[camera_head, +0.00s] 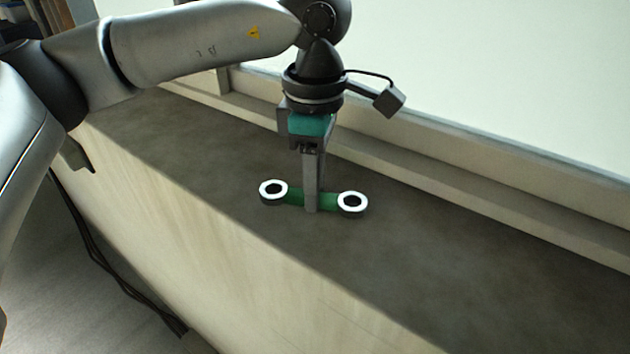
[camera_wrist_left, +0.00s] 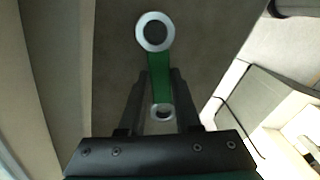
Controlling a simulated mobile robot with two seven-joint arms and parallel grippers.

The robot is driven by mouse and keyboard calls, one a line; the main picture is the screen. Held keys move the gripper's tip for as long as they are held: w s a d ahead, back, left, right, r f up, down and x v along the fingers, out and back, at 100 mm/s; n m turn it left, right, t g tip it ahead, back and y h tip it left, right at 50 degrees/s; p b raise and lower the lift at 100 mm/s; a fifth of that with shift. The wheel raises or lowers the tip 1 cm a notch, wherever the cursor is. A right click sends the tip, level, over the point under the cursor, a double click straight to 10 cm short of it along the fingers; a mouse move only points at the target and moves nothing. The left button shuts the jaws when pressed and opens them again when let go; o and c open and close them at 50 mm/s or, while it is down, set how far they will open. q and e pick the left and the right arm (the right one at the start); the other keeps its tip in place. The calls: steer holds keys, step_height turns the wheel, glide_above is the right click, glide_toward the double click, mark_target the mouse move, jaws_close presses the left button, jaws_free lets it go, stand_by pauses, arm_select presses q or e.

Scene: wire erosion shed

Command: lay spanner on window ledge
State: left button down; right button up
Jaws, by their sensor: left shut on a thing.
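The spanner (camera_head: 331,202) has a green handle and a pale metal ring at each end. In the head view it lies level, at or just above the dark top of the window ledge (camera_head: 440,255); I cannot tell if it touches. My left gripper (camera_head: 311,208) points straight down and is shut on the green handle between the two rings. In the left wrist view the spanner (camera_wrist_left: 160,75) runs between the fingers of my left gripper (camera_wrist_left: 160,85), with the larger-looking ring beyond them. My right gripper is not in view.
A window frame (camera_head: 480,160) with a bright pane runs along the back of the ledge. The ledge top is clear to the left and right of the spanner. The ledge's front edge drops to a pale wall (camera_head: 200,235), and dark cables (camera_head: 115,270) run below at the left.

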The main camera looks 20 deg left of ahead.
arm_select(q)
steer(key=c, duration=1.1)
jaws_free()
steer(key=shift+f, duration=0.15)
steer(key=o, duration=0.5)
step_height(320, 180, up, 12)
steer(key=shift+r+b, duration=0.2)
steer(key=shift+b, duration=0.2)
